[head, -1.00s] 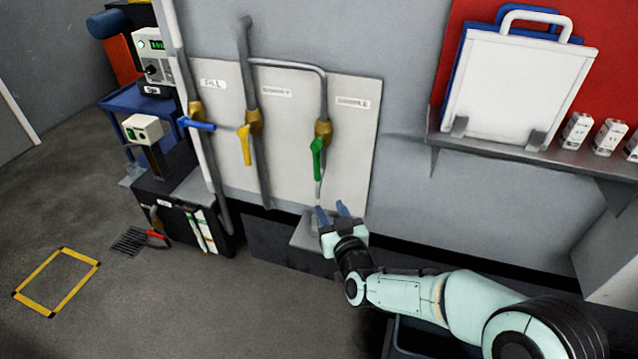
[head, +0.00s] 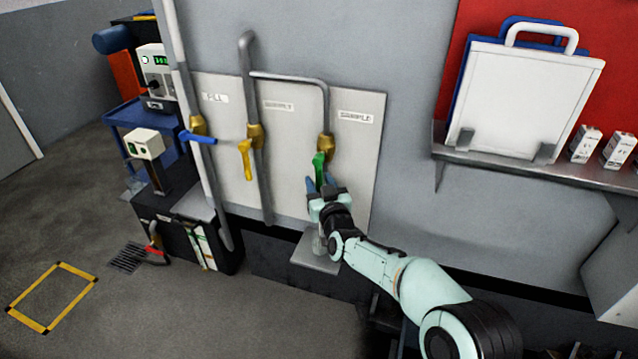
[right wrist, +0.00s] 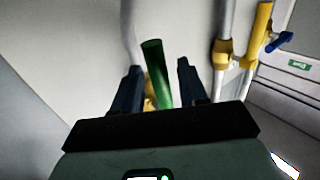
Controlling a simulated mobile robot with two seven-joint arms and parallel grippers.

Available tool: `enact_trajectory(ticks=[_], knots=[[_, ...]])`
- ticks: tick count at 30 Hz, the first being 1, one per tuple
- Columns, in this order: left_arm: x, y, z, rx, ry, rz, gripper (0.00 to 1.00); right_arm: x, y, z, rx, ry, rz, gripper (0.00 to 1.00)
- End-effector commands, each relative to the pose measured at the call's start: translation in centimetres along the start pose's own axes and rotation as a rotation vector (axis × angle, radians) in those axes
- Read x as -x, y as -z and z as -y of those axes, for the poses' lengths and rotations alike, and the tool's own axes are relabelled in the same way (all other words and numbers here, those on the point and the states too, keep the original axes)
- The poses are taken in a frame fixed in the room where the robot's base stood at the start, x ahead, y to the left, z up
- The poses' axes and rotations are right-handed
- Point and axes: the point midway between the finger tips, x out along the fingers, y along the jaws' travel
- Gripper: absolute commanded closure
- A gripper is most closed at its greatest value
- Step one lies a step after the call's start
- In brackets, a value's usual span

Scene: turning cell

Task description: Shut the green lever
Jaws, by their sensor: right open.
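The green lever (head: 319,166) hangs down along the sample pipe, below its brass valve body (head: 325,141), under the "SAMPLE" label. My right gripper (head: 319,184) is open at the lower end of the lever. In the right wrist view the green lever (right wrist: 157,75) stands between the two dark fingers of my right gripper (right wrist: 156,82), with a gap visible on each side. The lever's base is partly hidden behind the gripper. My left gripper is not in view.
A yellow lever (head: 246,160) and a blue lever (head: 198,138) sit on neighbouring pipes to the left. A small grey shelf (head: 312,256) is below my right gripper. A wall shelf (head: 520,168) with boards and small boxes is at the right.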

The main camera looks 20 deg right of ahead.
Motion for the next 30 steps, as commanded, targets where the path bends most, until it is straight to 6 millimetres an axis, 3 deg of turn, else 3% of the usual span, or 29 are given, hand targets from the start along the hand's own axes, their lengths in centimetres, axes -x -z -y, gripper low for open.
enact_trajectory(ticks=[12, 16, 24, 30], knots=[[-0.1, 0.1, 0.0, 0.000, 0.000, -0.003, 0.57, -0.7, 0.0, 0.0, 0.000, 0.000, 0.001, 0.58], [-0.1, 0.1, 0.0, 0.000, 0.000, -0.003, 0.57, -0.7, 0.0, 0.0, 0.000, 0.000, 0.001, 1.00], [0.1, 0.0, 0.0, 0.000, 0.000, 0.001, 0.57, -0.6, 0.0, -0.2, 0.006, 0.000, 0.005, 1.00], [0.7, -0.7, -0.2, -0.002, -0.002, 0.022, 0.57, -0.5, 0.2, -1.6, 0.050, -0.002, 0.033, 1.00]])
